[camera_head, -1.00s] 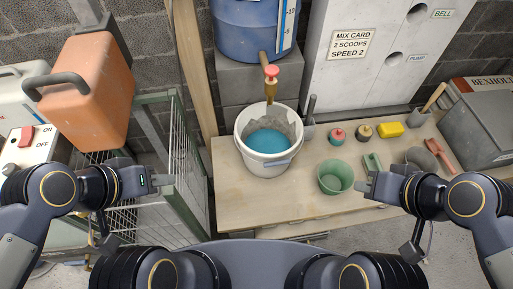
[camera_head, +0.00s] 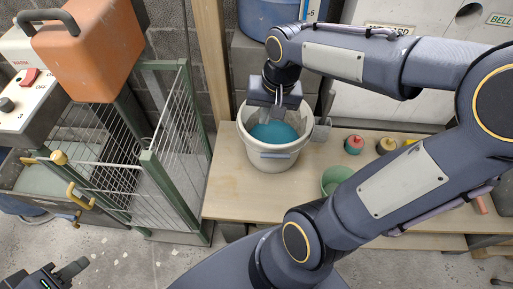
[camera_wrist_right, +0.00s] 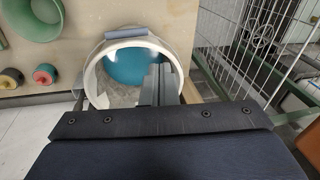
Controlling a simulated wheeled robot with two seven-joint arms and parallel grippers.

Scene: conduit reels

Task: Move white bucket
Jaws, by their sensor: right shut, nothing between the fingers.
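The white bucket (camera_head: 272,158) stands upright on the wooden bench (camera_head: 235,195), with blue contents (camera_head: 273,133) inside. In the right wrist view the bucket (camera_wrist_right: 100,88) shows from above, with a grey grip (camera_wrist_right: 126,34) on its rim. My right gripper (camera_head: 278,107) is above the bucket's back part, pointing down. Its fingers (camera_wrist_right: 160,84) are shut with nothing between them and overlap the bucket's opening in the wrist view. Whether they touch the bucket, I cannot tell. My left gripper (camera_head: 72,272) is low at the left, away from the bucket and partly cut off.
A green bowl (camera_head: 336,179) and a red-topped pot (camera_head: 354,145) stand right of the bucket. My right arm hides much of the bench's right side.

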